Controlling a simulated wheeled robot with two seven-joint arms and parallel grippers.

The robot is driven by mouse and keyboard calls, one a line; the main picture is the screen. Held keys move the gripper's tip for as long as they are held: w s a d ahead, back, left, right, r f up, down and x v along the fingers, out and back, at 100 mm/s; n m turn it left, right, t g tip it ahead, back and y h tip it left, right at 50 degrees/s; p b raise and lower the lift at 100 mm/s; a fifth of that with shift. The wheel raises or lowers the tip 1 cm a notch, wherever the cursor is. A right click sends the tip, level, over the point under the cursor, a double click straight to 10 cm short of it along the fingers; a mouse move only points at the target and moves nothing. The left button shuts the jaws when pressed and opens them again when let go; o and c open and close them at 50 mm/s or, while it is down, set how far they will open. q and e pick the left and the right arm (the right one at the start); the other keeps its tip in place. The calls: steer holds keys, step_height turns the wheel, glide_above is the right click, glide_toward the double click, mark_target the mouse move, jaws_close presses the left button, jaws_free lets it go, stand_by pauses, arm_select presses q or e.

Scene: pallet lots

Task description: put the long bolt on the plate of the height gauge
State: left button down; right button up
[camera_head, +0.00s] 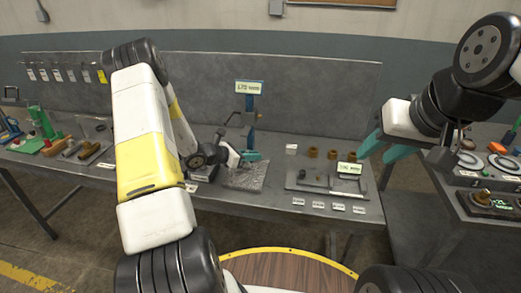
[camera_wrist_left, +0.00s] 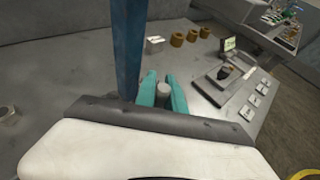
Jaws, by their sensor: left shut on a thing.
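The height gauge has a blue column (camera_head: 250,112) topped by a small lit display (camera_head: 249,87). Its grey plate (camera_head: 248,181) lies at the column's foot. My left gripper (camera_head: 252,157) is over the plate, beside the column. In the left wrist view, its teal fingers (camera_wrist_left: 163,84) are shut on a grey cylindrical piece, the long bolt (camera_wrist_left: 162,91), seen nearly end-on; the column (camera_wrist_left: 128,45) rises just left of them. Whether the bolt touches the plate is hidden. My right gripper (camera_head: 384,144) is raised at the right, its teal fingers apart and empty.
Right of the plate is a grey tray (camera_head: 300,184) with small parts and a lit display (camera_head: 350,168). Brown cylinders (camera_head: 313,152) and a white block (camera_head: 291,149) stand behind it. White labels (camera_head: 338,207) line the front. Another bench (camera_head: 430,205) stands right.

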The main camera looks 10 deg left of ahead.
arm_select(q)
steer(key=shift+f, duration=0.75)
steer(key=shift+f, duration=0.1)
steer(key=c, duration=1.7)
jaws_free()
steer(key=shift+f, duration=0.1)
